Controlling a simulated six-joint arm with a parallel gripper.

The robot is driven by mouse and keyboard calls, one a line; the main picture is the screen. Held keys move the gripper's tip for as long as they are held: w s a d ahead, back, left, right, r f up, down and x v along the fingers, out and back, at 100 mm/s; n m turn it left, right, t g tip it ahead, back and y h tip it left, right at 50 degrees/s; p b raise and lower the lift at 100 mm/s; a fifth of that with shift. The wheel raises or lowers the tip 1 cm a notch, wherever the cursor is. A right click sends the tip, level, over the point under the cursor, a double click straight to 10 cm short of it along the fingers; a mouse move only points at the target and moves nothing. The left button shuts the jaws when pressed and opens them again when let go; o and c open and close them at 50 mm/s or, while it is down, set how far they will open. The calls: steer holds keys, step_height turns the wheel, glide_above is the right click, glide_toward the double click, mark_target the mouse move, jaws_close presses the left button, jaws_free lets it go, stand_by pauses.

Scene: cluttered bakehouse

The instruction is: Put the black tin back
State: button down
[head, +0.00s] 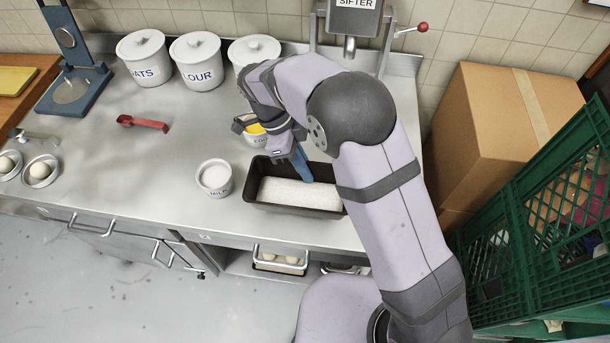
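The black tin (285,210) is a long dark loaf tin near the front edge of the steel counter. It stands upright and has a pale white filling inside. My gripper (303,165) is over the tin's back side, pointing down. A blue tapered part at its end reaches down to the tin's inside or back rim; I cannot tell whether it touches. I cannot tell whether this part is a finger or something held. My arm hides the tin's right end.
A white milk cup (214,178) stands just left of the tin. A yellow-filled cup (254,130) is behind, partly hidden by my gripper. White canisters (197,62) line the back, the sifter (352,18) beside them. A red scoop (142,123) lies left. Green crates (520,220) stand right.

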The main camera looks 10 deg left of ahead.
steer(key=shift+f+p, duration=0.65)
steer(key=shift+f, duration=1.25)
steer(key=shift+f, duration=0.1)
steer(key=c, duration=2)
jaws_free()
steer(key=b+v, duration=0.3)
steer(key=v, duration=0.9)
steer(key=shift+b, duration=0.4)
